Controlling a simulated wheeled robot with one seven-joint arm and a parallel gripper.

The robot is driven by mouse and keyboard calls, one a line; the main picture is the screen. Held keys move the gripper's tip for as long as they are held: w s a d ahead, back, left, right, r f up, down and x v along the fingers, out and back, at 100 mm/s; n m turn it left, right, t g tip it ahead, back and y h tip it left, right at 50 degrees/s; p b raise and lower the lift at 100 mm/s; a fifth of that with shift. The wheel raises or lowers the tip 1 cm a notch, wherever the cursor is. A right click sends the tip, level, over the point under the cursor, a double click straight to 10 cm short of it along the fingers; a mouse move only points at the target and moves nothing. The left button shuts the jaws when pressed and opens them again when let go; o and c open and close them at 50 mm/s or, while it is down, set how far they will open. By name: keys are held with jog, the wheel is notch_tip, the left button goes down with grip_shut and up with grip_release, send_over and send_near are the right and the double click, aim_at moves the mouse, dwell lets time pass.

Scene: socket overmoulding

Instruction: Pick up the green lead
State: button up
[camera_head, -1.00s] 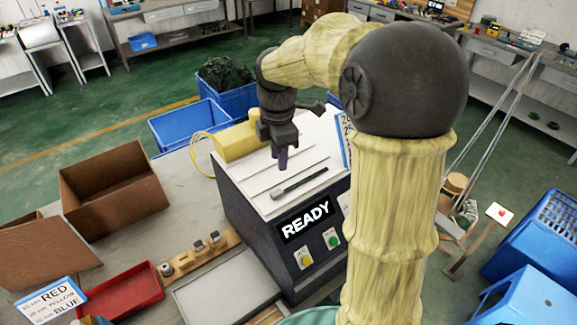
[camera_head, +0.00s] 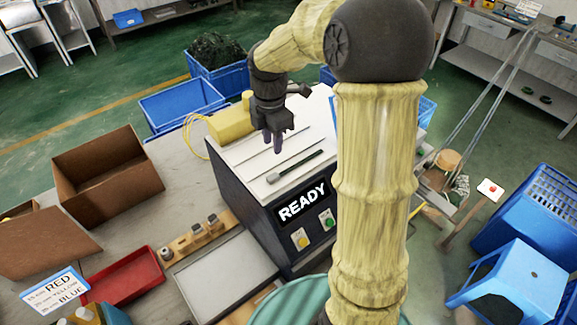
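The green lead (camera_head: 303,163) is a thin dark green stick with a grey end. It lies flat on the white top of the dark machine (camera_head: 292,187), just behind the READY display. My gripper (camera_head: 274,143) points down above the machine top, behind and slightly left of the lead, and looks apart from it. The fingers are small and dark here, so I cannot tell whether they are open or shut. Nothing is visibly held.
A yellow block (camera_head: 231,123) with a yellow cable sits at the machine's back left. A grey tray (camera_head: 226,280), red tray (camera_head: 124,279), wooden block with several metal pieces (camera_head: 199,236) and cardboard box (camera_head: 107,188) share the bench. Blue crates stand behind.

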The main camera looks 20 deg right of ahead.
jog(key=p, duration=0.1)
send_over(275, 175)
notch_tip(275, 175, down, 5)
jog(key=shift+w+f, duration=0.15)
jog(key=shift+f, duration=0.05)
jog(key=shift+w+a+f, duration=0.1)
jog(key=shift+w+f, duration=0.05)
jog(key=shift+f, duration=0.2)
jog(key=shift+s, duration=0.2)
jog(key=shift+f+p, duration=1.1)
jog(key=shift+f, duration=1.45)
jog(key=shift+s, duration=0.1)
jog(key=shift+c, duration=0.2)
grip_shut()
